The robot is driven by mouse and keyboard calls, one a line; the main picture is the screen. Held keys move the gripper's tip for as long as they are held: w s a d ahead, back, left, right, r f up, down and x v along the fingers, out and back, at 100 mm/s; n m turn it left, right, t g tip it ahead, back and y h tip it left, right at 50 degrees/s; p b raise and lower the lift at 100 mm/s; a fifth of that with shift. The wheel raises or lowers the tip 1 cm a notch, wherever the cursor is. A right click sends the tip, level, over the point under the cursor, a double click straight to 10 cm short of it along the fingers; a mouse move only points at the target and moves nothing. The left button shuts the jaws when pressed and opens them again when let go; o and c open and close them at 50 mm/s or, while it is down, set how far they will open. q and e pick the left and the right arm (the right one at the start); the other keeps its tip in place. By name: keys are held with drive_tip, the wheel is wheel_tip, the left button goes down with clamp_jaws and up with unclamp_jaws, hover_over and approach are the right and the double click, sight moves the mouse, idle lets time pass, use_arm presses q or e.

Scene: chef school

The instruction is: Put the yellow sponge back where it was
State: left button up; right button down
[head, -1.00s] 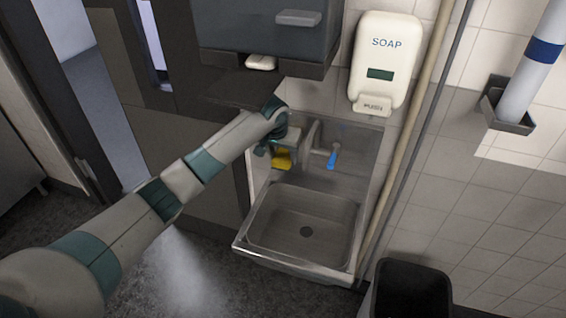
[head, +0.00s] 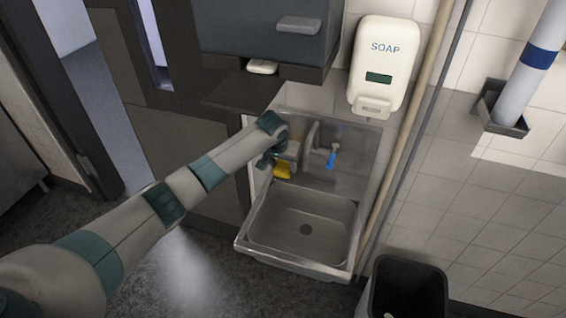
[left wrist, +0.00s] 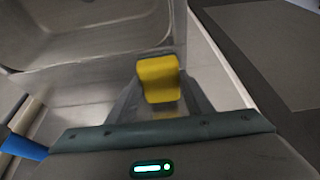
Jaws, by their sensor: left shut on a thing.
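The yellow sponge (head: 283,170) shows below my left gripper (head: 281,163) at the back left of the metal sink (head: 345,215) in the head view. In the left wrist view the yellow sponge (left wrist: 158,78) sits between the fingertips of my left gripper (left wrist: 160,88), which is shut on it. The sink basin (left wrist: 75,35) lies beyond it at the upper left of that view. I cannot tell whether the sponge touches the sink ledge. My right gripper is not in view.
A blue-handled tap (head: 331,158) stands just right of my left gripper. A soap dispenser (head: 383,65) hangs on the wall above. A dark shelf (head: 238,92) juts out above and left of the gripper. A black bin (head: 407,285) stands at lower right.

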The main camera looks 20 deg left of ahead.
use_arm(q)
drive_tip(key=shift+f, duration=0.15)
drive_tip(key=o, duration=1)
drive_tip(key=shift+b+v, duration=0.35)
drive_tip(key=shift+v, duration=0.6)
drive_tip(key=b+v, duration=0.1)
drive_tip(key=v, duration=0.4)
drive_tip(key=shift+s+r, duration=0.15)
drive_tip(key=shift+r, duration=0.3)
